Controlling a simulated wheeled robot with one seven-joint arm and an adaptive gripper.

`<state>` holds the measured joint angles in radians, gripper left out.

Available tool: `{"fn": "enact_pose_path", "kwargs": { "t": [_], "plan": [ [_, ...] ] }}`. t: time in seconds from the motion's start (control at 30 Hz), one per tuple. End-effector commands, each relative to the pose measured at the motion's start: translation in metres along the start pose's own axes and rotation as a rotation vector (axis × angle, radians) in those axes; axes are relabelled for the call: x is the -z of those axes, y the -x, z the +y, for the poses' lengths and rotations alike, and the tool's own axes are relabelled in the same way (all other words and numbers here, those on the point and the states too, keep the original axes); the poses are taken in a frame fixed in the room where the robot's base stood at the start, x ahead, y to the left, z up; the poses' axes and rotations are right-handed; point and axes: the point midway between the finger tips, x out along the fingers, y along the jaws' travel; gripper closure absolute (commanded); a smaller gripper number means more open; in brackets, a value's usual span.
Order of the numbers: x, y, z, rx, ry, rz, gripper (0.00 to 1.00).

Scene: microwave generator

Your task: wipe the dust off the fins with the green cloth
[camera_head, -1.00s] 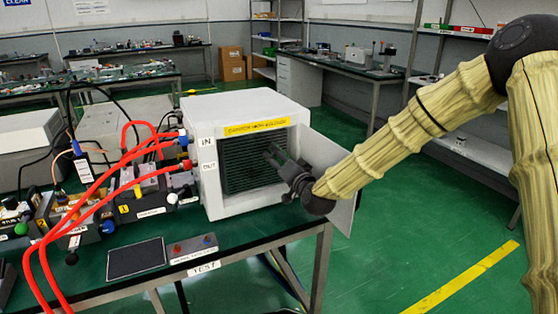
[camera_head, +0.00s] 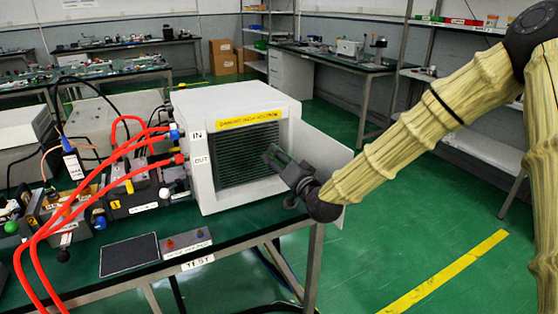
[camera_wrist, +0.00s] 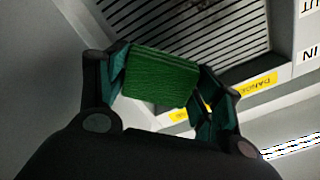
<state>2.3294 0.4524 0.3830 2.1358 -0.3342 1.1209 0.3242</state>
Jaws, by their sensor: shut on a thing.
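The dark fins (camera_head: 248,155) fill the open front of the white cabinet (camera_head: 225,110) on the green-topped bench. They also show in the wrist view (camera_wrist: 185,28) as a slotted panel. My gripper (camera_head: 275,158) is in front of the fins' right part, between them and the open door (camera_head: 322,150). In the wrist view, my gripper (camera_wrist: 160,82) is shut on the folded green cloth (camera_wrist: 160,80), with a finger on each side. The cloth appears close to the fins; I cannot tell whether it touches them.
A dark mat (camera_head: 128,254) and a small box with knobs (camera_head: 186,243) lie at the front. A yellow "DANGER" label (camera_head: 248,122) is above the fins. The floor at right is clear.

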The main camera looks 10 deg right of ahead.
Motion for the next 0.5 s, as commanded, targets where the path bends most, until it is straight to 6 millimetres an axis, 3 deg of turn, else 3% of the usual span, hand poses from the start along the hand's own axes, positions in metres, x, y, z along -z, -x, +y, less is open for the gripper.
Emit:
{"fn": "enact_pose_path", "kwargs": {
  "t": [0.27,0.5],
  "plan": [
    [0.0,0.002,0.0,0.0,0.0,0.0,0.53],
    [0.0,0.017,0.0,0.0,-0.001,0.001,0.53]
  ]
}}
